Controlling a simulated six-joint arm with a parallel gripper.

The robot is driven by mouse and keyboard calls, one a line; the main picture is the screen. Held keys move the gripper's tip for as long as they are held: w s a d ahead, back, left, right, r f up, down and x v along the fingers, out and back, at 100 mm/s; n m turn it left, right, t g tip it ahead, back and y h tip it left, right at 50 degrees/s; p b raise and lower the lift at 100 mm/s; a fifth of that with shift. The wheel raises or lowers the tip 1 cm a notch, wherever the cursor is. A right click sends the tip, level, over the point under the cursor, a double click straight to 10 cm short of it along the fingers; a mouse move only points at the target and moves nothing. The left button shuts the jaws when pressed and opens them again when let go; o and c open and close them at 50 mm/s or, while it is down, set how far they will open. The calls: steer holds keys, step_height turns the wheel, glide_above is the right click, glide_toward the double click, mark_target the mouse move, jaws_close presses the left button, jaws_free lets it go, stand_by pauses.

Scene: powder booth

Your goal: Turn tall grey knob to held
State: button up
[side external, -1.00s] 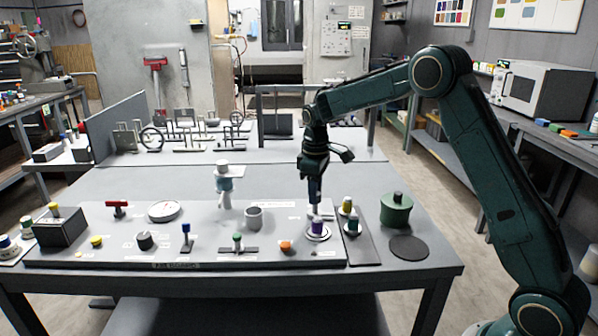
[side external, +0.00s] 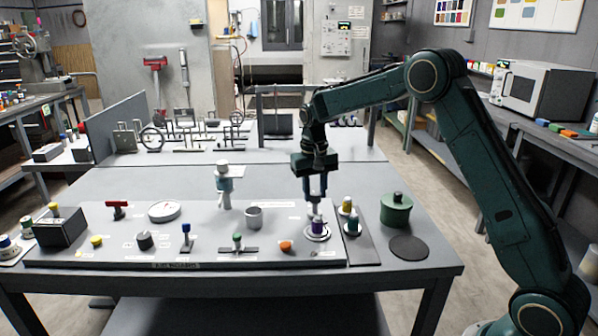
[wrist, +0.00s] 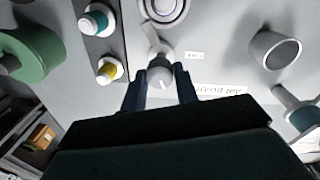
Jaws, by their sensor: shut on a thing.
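The tall grey knob (wrist: 160,74) stands between the fingers of my gripper (wrist: 160,86) in the wrist view, with a pale index line on its top. My gripper is shut on it, one finger on each side. In the side view my gripper (side external: 316,200) points straight down at the right part of the panel (side external: 200,250). There the knob is mostly hidden by the fingers and the purple-centred round fitting in front. A small label (wrist: 195,56) lies beside the knob; I cannot read its word.
The purple-centred fitting (side external: 318,229) is close to the knob. Yellow and teal-topped pieces (side external: 352,224) stand on a dark strip to the right, with a green canister (side external: 396,209) beyond. A grey open cup (side external: 254,217) stands to the left.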

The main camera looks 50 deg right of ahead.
steer(key=m, duration=0.5)
steer(key=shift+m, duration=0.3)
stand_by(0.4)
steer(key=o, duration=1)
steer(key=shift+r, duration=0.1)
steer(key=r, duration=1.3)
steer(key=shift+w+a+r, duration=0.1)
steer(key=shift+w+r, duration=0.2)
